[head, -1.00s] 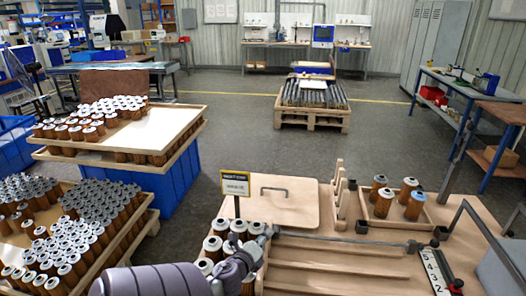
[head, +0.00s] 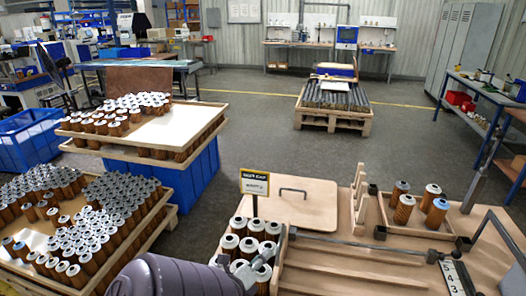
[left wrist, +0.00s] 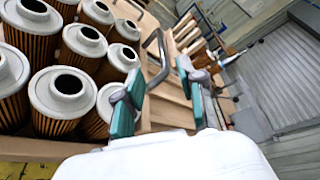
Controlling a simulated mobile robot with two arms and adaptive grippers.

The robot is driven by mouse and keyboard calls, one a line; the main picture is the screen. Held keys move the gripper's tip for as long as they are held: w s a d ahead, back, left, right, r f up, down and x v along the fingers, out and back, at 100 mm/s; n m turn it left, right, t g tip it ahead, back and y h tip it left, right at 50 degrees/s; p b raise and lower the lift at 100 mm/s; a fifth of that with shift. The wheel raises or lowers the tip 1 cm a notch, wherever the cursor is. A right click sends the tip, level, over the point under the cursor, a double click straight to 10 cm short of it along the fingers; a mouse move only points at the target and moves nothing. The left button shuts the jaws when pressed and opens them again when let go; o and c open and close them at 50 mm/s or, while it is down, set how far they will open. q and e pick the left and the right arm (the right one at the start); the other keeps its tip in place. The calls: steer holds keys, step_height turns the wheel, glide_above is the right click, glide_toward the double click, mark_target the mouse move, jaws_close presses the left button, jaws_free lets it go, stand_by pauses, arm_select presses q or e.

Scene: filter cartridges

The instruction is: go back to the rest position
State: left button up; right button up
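My left gripper (head: 247,274) is at the bottom of the head view, beside the near end of a group of brown filter cartridges with pale caps (head: 270,231). In the left wrist view its two teal finger pads (left wrist: 158,97) stand apart with nothing between them. Several cartridges (left wrist: 67,98) fill the left of that view, close beside the fingers. My right gripper is in neither view.
A workbench (head: 335,262) holds a lidded board with a handle (head: 291,209) and a tray of cartridges (head: 420,210). A sign (head: 255,183) stands at its left. Cartridge-loaded trays (head: 185,130) stand left. Open floor (head: 255,135) lies beyond the bench.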

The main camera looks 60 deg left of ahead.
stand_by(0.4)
arm_select(q)
steer(key=shift+w+d, duration=0.1)
steer(key=shift+w, duration=0.05)
steer(key=s+d+f+n+g+h, duration=0.2)
steer(key=d+n+g+h, duration=0.45)
steer(key=d, duration=0.85)
steer(key=s+d+f+n+g+h, duration=0.1)
steer(key=d+f+n+g+h, duration=0.15)
steer(key=d+n, duration=1)
step_height(320, 180, down, 24)
steer(key=s+d+f+m+g+b, duration=0.1)
steer(key=d+m+g, duration=0.1)
steer(key=d+m, duration=0.1)
steer(key=s+a+f+g+b, duration=0.1)
steer(key=s+a+f, duration=0.2)
steer(key=s+f, duration=1.4)
steer(key=shift+s+a+f+y+b, duration=0.2)
steer(key=shift+s+f+y+b, duration=0.15)
steer(key=shift+f, duration=0.25)
